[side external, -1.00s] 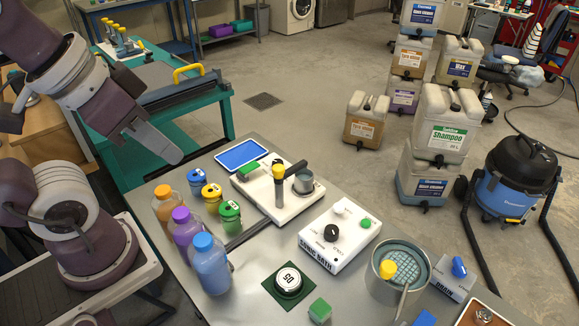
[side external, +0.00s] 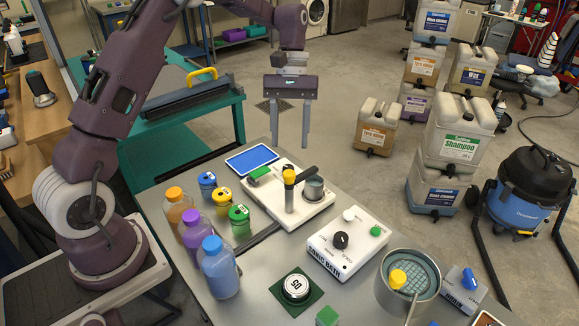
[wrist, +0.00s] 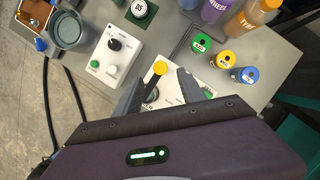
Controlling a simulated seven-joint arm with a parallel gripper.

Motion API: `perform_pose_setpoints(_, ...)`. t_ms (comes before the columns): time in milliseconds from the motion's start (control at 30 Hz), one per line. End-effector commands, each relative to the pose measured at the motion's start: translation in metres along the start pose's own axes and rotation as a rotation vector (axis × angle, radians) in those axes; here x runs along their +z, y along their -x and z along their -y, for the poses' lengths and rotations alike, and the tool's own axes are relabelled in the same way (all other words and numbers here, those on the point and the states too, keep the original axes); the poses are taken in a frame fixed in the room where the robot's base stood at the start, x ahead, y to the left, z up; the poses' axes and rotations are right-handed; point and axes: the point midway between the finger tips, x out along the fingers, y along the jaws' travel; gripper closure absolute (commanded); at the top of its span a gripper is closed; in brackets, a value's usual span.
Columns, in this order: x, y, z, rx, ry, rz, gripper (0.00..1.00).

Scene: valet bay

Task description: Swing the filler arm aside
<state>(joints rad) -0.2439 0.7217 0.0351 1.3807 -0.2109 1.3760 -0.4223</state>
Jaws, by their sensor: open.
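The filler stand is a white base plate (side external: 284,214) on the grey table. Its filler arm (side external: 303,176) is a dark bar on a post with a yellow knob (side external: 289,176). The bar reaches right, over or beside a grey cup (side external: 314,189). A green block (side external: 260,174) sits at the plate's left end. My gripper (side external: 290,142) is open and empty, fingers pointing down, above and behind the stand. In the wrist view the yellow knob (wrist: 159,68) shows between the fingertips (wrist: 161,80), apart from them. The wrist housing hides part of the plate there.
Blue, yellow and green capped jars (side external: 239,218) and tall bottles (side external: 219,272) stand left of the stand. A blue tray (side external: 252,159) lies behind it. A white control box (side external: 347,246) and a metal pot (side external: 386,294) stand to the right.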

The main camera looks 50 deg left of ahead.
Motion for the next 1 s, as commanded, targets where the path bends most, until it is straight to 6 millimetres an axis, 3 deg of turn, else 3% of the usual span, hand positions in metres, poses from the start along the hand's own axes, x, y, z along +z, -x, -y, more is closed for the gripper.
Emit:
perform_pose_setpoints(400,-0.005,-0.068,-0.001,-0.003,0.015,0.018,0.52)
perform_pose_setpoints(733,-0.005,-0.076,-0.001,-0.002,0.013,0.014,0.52)
perform_pose_setpoints(1000,-0.005,-0.076,-0.001,-0.002,0.013,0.014,1.0)
